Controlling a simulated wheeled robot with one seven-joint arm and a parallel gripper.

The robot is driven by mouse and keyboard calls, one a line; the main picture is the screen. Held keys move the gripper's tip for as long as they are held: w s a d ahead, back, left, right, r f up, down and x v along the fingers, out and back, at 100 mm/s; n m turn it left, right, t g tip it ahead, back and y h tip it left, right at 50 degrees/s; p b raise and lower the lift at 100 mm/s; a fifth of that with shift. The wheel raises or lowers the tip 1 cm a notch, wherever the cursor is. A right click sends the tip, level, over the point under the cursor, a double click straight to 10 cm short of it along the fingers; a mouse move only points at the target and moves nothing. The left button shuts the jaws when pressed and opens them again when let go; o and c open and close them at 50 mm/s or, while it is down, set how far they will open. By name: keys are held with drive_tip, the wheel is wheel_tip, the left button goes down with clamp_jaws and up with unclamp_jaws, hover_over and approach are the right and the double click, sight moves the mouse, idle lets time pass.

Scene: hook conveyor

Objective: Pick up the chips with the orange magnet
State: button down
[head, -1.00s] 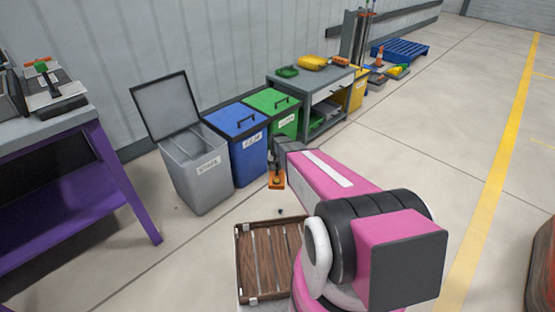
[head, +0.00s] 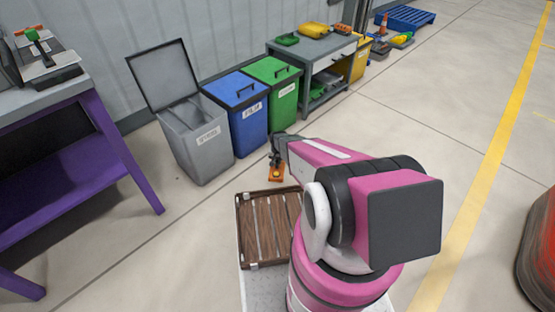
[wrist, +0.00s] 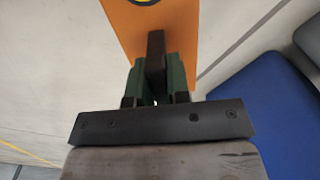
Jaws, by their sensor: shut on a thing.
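My gripper (head: 276,162) is shut on the dark upright handle of the orange magnet (head: 276,175). The magnet hangs below the gripper, just past the far edge of the wooden crate and in front of the blue bin. In the wrist view the gripper's fingers (wrist: 157,78) close around the handle, and the flat orange magnet plate (wrist: 125,15) lies beyond them, partly out of the frame. I cannot make out chips for certain in either view. The magnet's underside is hidden.
An open grey bin (head: 198,150), a lidded blue bin (head: 248,125) and a lidded green bin (head: 284,100) line the wall. A wooden slatted crate (head: 240,232) sits beside my arm. A purple table (head: 125,145) stands left. A grey workbench (head: 328,48) stands behind.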

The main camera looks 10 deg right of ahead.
drive_tip(key=shift+f, duration=4)
drive_tip(key=shift+f, duration=0.75)
drive_tip(key=shift+f+y, duration=0.15)
drive_tip(key=shift+y, duration=0.15)
drive_tip(key=shift+f, duration=0.2)
drive_tip(key=shift+r, duration=5.7)
drive_tip(key=shift+r, duration=0.1)
